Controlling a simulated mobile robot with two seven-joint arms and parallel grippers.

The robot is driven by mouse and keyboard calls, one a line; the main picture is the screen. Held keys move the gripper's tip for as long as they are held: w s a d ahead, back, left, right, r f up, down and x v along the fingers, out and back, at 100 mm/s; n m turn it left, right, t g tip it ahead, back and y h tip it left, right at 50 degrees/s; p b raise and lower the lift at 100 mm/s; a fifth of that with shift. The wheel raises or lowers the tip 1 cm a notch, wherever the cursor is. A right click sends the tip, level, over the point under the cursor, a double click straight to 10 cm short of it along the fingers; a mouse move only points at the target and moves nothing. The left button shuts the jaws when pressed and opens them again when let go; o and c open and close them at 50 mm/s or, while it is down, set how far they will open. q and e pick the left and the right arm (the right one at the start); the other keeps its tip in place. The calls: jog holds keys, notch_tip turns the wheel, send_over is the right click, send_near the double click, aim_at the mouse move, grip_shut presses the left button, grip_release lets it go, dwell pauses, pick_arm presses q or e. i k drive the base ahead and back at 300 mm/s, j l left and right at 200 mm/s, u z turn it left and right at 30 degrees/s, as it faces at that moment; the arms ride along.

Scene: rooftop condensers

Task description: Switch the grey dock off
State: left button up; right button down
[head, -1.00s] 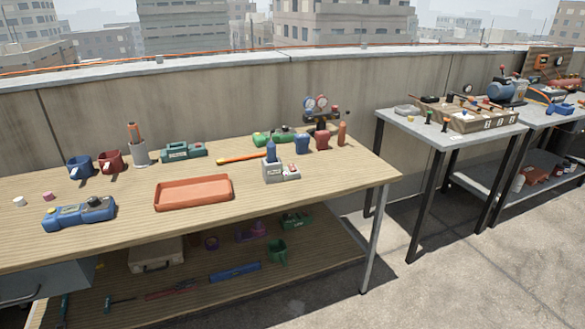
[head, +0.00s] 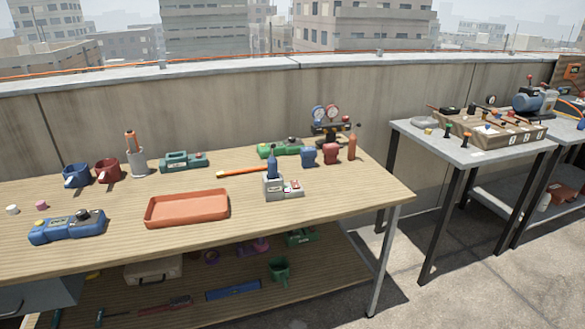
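The grey dock (head: 275,193) stands on the wooden workbench (head: 330,210), right of centre. A blue handheld tool (head: 272,168) sits upright in its left part. The lower right part of the dock (head: 293,189) carries small red and pale details, too small to read as on or off. Neither of my grippers shows in the head view.
An orange tray (head: 187,208) lies left of the dock, with a blue device (head: 67,227) further left. Blue and red mugs (head: 108,171), a green case (head: 183,161) and a gauge set (head: 328,122) stand behind. A grey table (head: 470,151) stands to the right.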

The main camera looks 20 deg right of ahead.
aim_at(295, 185)
jog(key=i+l+u, duration=0.2)
jog(key=l, duration=0.35)
jog(key=i+l+u, duration=0.25)
jog(key=l, duration=0.3)
jog(key=l+u, duration=0.2)
jog(key=l, duration=0.35)
jog(key=l+u, duration=0.2)
jog(key=l, duration=0.45)
jog(key=i, duration=0.05)
